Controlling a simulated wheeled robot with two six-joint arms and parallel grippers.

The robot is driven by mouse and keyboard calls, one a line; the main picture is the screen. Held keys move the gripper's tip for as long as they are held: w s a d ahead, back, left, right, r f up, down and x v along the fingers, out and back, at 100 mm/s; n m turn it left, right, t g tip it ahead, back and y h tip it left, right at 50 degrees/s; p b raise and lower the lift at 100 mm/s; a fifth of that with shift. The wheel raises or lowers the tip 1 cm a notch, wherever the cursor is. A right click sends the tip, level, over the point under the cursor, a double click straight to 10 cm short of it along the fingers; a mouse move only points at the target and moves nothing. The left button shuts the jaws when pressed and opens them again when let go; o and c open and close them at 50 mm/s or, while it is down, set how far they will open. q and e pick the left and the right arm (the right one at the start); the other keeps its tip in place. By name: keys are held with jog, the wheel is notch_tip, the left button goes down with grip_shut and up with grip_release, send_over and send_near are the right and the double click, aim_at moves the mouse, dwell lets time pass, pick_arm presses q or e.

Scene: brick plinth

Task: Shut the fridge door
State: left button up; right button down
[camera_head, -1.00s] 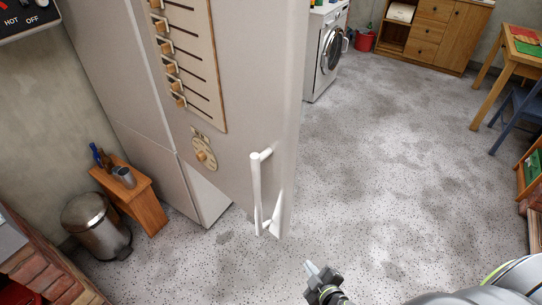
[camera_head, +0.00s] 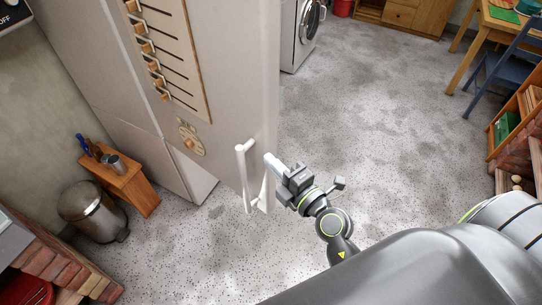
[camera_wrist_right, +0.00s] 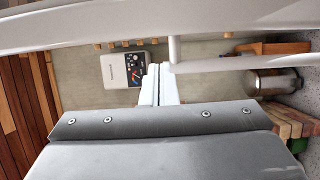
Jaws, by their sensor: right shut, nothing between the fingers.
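The fridge door (camera_head: 235,85) stands open, swung out from the fridge body (camera_head: 75,50). A white vertical bar handle (camera_head: 241,175) is on its face near the free edge. My right gripper (camera_head: 269,161) is shut and empty, with its pale fingertips at the door's free edge, close by the handle. I cannot tell whether they touch the door. In the right wrist view the shut fingers (camera_wrist_right: 160,83) point forward, with the handle (camera_wrist_right: 240,63) just right of the tips and the door (camera_wrist_right: 150,20) across the top. My left gripper is not in view.
A small wooden stool (camera_head: 130,185) with a cup and a metal bin (camera_head: 88,208) stand left of the fridge. A brick plinth (camera_head: 60,265) is at lower left. The speckled floor (camera_head: 370,110) right of the door is clear. A washing machine (camera_head: 302,30) stands behind.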

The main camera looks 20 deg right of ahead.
aim_at(254, 143)
jog(key=p+x, duration=0.1)
jog(key=x, duration=0.7)
jog(key=shift+w+d, duration=0.1)
jog(key=shift+d, duration=0.05)
